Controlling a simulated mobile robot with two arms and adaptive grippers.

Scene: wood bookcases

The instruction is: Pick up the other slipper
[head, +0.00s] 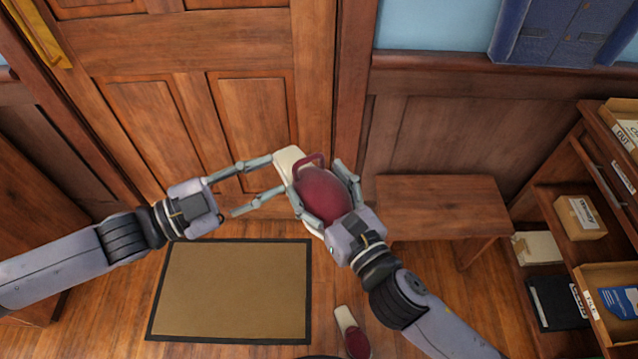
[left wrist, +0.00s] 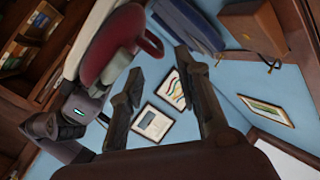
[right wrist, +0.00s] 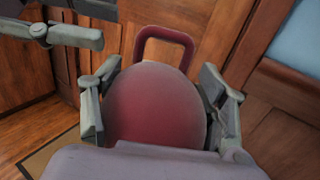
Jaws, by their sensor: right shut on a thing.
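My right gripper (head: 319,180) is shut on a slipper (head: 322,195) with a dark red rounded part and a cream end, held up in front of the door. A dark red loop stands out from it. In the right wrist view the red part (right wrist: 155,105) sits between both fingers. My left gripper (head: 276,174) is open, its fingertips close to the held slipper's cream end; I cannot tell if they touch. In the left wrist view the slipper lies beside one finger, with nothing between the fingers. Another slipper (head: 356,342), cream with a red toe, lies on the floor.
A tan doormat (head: 235,290) with a dark border lies before the wooden door (head: 180,80). A wooden bench (head: 440,205) stands against the wall. Shelves with boxes (head: 580,215) stand at the right. Floor is clear around the lower slipper.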

